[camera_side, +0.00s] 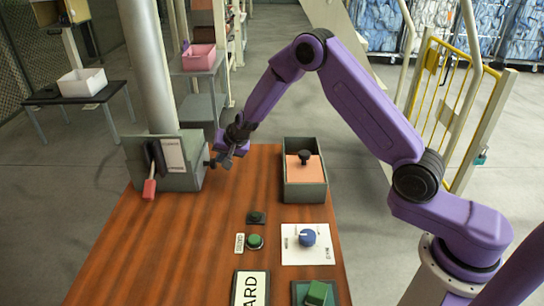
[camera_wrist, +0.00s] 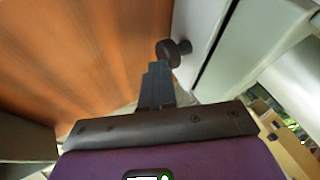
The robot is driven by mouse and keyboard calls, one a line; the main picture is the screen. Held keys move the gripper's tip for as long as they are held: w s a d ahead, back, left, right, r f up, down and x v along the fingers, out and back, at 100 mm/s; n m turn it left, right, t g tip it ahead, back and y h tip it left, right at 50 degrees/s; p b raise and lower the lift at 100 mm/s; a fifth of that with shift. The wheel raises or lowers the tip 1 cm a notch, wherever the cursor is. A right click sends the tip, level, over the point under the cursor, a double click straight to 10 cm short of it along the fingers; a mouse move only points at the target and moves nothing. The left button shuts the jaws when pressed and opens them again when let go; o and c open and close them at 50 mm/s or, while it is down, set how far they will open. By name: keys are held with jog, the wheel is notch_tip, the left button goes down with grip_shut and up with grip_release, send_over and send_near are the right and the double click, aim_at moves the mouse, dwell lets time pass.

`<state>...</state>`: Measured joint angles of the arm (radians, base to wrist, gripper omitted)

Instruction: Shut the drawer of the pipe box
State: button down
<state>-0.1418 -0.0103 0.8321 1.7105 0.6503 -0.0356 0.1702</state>
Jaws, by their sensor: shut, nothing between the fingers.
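The pipe box (camera_side: 187,180) is a grey-green box around the foot of the pale pipe, at the table's far left corner. A red-ended lever (camera_side: 149,188) and a pale label plate (camera_side: 173,155) are on its front. A dark round knob (camera_wrist: 168,52) stands out from a pale grey panel (camera_wrist: 205,30) in the wrist view. A dark seam runs beside that panel; I cannot tell how far the drawer is out. My gripper (camera_side: 223,160) is shut and empty at the box's right side. Its fingertips (camera_wrist: 157,68) are close beside the knob; contact is unclear.
A grey open-topped box (camera_side: 290,194) with a black knob (camera_side: 304,157) stands on the table's right. Nearer are a green button (camera_side: 255,241), a blue dial (camera_side: 308,237), a sign (camera_side: 250,289) and a green block (camera_side: 317,293). The wooden table's (camera_side: 180,245) left half is clear.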

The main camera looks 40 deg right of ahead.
jog(key=shift+w+a+r, duration=0.1)
jog(key=shift+a+r, duration=0.05)
jog(key=shift+a, duration=0.15)
jog(key=shift+r, duration=0.15)
jog(key=d+v, duration=0.1)
jog(key=v, duration=0.8)
jog(key=s+a+r+n+g+y, duration=0.15)
jog(key=s+a+n, duration=0.3)
jog(key=s, duration=0.55)
jog(key=s+a+r+n+g+y, duration=0.1)
jog(key=s+a+r+n+g, duration=0.25)
jog(key=s+n, duration=0.45)
jog(key=s+d+n+g+h, duration=0.1)
jog(key=s+d+n, duration=0.3)
jog(key=s, duration=0.8)
jog(key=s+d+r+n+g+h, duration=0.1)
jog(key=s+d+n, duration=0.3)
jog(key=s, duration=0.9)
jog(key=d+h, duration=0.1)
jog(key=d, duration=0.2)
jog(key=shift+s+r, duration=0.15)
jog(key=shift+s, duration=0.1)
